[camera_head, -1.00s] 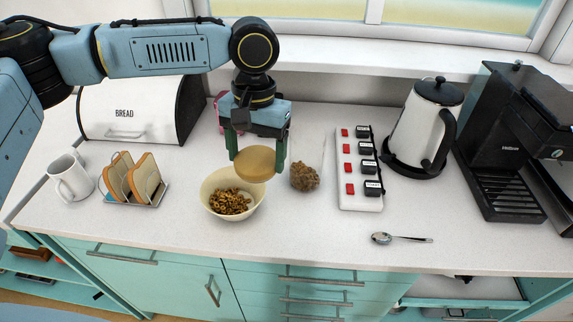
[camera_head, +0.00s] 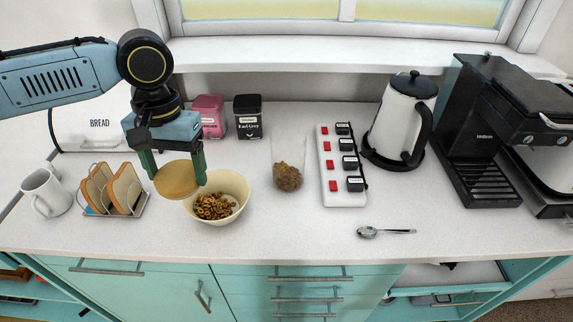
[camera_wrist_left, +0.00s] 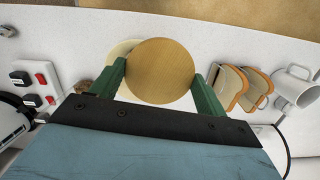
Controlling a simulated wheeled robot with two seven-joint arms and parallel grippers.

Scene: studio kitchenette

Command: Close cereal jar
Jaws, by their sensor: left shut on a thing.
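My left gripper (camera_head: 174,178) is shut on a round wooden lid (camera_head: 177,181), held above the counter just left of the bowl. The lid also shows between the green fingers in the left wrist view (camera_wrist_left: 160,72). The clear cereal jar (camera_head: 289,163) stands uncovered on the counter right of the bowl, with brown cereal (camera_head: 287,178) at its bottom. In the left wrist view the jar is mostly hidden, with only a bit of cereal (camera_wrist_left: 84,86) showing beside the finger. My right gripper is in no view.
A cream bowl of cereal rings (camera_head: 230,186) stands between lid and jar. A toast rack (camera_head: 115,191) and white mug (camera_head: 45,193) are at left. A power strip (camera_head: 328,178), kettle (camera_head: 398,125) and coffee machine (camera_head: 487,150) stand right. A spoon (camera_head: 385,232) lies in front. Tins (camera_head: 248,117) stand behind.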

